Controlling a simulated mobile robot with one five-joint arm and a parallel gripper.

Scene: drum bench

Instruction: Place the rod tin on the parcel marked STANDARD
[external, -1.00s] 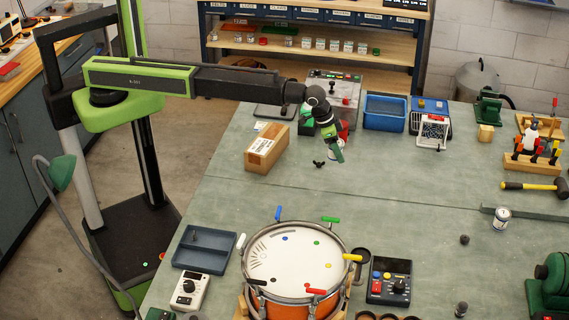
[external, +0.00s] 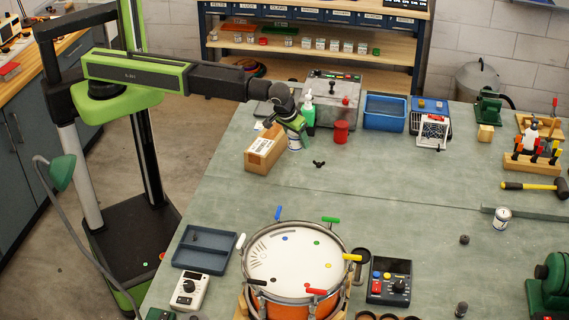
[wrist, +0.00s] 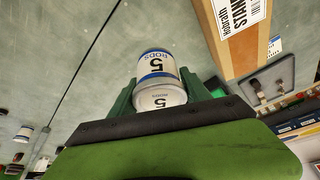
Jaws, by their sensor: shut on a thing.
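The rod tin (wrist: 158,66) is white with a blue band and reads RODS 5 in the wrist view. My gripper (wrist: 158,90) is shut on it, with green fingers on both sides. In the external view the tin (external: 295,143) hangs under my gripper (external: 294,133), by the right end of the parcel. The parcel (external: 262,154) is a brown carton with a white label on top. In the wrist view the parcel (wrist: 248,42) lies at upper right, and part of STANDARD shows on its label. Whether tin and parcel touch is unclear.
A red can (external: 341,133), a green bottle (external: 308,112) and a grey machine (external: 334,98) stand right of and behind the parcel. A small black knob (external: 319,164) lies in front. A drum (external: 295,265) is nearer. Another tin (external: 502,218) stands far right.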

